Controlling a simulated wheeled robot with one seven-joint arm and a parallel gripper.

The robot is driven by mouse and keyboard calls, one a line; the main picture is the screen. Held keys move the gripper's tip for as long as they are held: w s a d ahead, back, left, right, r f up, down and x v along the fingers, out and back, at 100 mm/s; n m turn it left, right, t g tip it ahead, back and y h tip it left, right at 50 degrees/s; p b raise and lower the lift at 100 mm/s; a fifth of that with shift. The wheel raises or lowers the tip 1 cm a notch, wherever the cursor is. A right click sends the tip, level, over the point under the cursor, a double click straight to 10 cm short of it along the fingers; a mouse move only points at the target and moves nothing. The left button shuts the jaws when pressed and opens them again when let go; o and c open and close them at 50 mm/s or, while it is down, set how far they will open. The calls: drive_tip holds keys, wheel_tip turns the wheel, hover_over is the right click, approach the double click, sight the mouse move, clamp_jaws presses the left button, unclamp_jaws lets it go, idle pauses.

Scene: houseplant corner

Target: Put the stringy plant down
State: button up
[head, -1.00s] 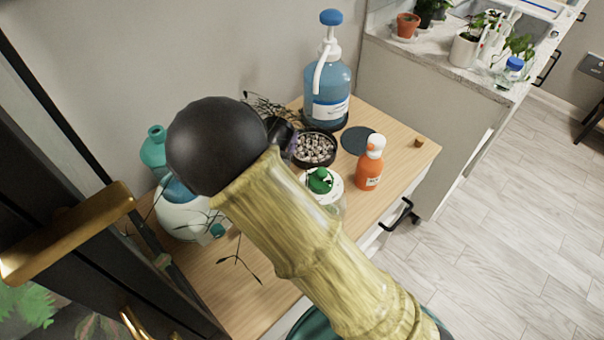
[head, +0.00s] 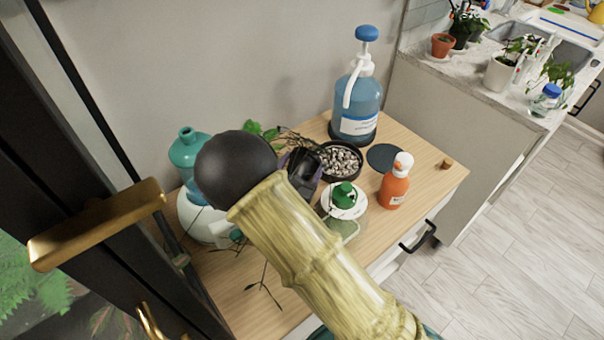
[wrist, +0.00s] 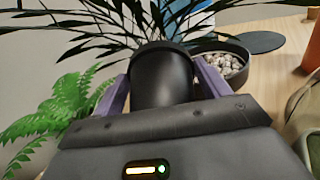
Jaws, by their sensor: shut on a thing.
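The stringy plant is a dark pot (wrist: 165,82) with long, thin, dark green leaves (wrist: 110,18), seen in the wrist view. My gripper (wrist: 160,90) is shut on this pot, with one purple finger on each side. In the head view my gripper (head: 300,168) is partly hidden behind my arm.
A pebble-filled dark dish (head: 341,161), a blue pump bottle (head: 357,100), an orange bottle (head: 396,184) and a green-capped bottle (head: 344,197) stand close by. A flat dark disc (head: 384,157) lies bare. A fern (wrist: 62,108) is left of the pot.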

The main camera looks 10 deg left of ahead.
sight(302, 174)
drive_tip(key=shift+f, duration=1.55)
drive_tip(key=shift+f, duration=0.15)
drive_tip(key=o, duration=0.9)
drive_tip(key=s, duration=0.5)
drive_tip(key=s+a, duration=0.1)
drive_tip(key=s, duration=0.1)
drive_tip(key=shift+s, duration=0.2)
